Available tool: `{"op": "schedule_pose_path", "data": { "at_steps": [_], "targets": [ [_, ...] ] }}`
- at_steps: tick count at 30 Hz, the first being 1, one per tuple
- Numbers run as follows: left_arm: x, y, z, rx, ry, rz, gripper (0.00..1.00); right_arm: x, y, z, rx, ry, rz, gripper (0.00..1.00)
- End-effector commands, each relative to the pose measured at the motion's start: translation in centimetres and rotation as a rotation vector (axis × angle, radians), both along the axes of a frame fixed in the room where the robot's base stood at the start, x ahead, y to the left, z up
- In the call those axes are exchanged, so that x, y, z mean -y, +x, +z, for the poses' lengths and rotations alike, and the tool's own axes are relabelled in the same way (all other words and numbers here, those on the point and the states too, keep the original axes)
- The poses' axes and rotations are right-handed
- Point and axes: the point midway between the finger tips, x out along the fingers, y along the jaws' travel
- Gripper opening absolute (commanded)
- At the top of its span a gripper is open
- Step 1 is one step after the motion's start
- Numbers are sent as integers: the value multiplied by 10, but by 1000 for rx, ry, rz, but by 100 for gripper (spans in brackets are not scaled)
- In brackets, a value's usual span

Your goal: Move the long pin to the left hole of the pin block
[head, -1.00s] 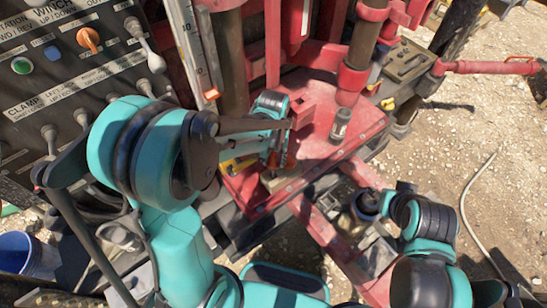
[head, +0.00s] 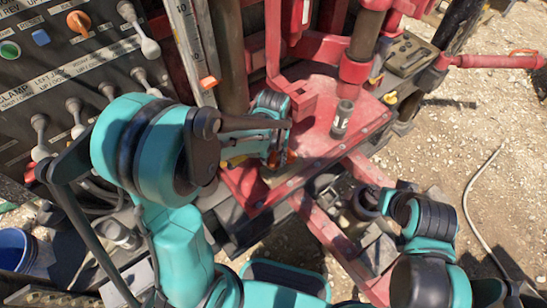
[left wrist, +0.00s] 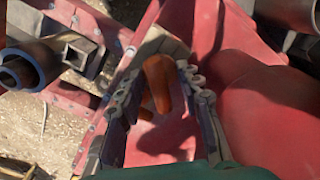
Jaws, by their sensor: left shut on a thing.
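My left gripper (head: 284,153) is low over the red deck, mostly hidden behind its own arm in the head view. In the left wrist view its two fingers (left wrist: 161,100) are closed around an orange pin (left wrist: 158,80), taken as the long pin. The pin's rounded end points toward the camera. A smaller orange piece (left wrist: 147,115) shows beside it, partly hidden by the left finger. A tan block-like part (left wrist: 173,48) lies behind the pin; I cannot tell whether it is the pin block, and no holes show.
A dark can with a white mark (head: 342,118) stands on the red deck (head: 318,135). A red bracket (head: 302,97) rises close to the left gripper. A lever panel (head: 60,70) is at left, a blue bucket (head: 14,249) at lower left. Gravel ground (head: 460,140) is open at right.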

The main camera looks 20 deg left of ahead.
Motion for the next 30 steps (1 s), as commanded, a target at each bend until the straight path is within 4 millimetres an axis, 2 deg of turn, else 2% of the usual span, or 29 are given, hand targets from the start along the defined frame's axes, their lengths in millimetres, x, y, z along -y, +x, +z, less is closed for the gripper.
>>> {"op": "schedule_pose_path", "data": {
  "at_steps": [30],
  "targets": [
    [0, 0, -11, 0, 0, 0, 3, 0, 0, -10, 0, 0, 0, 40]
  ]
}}
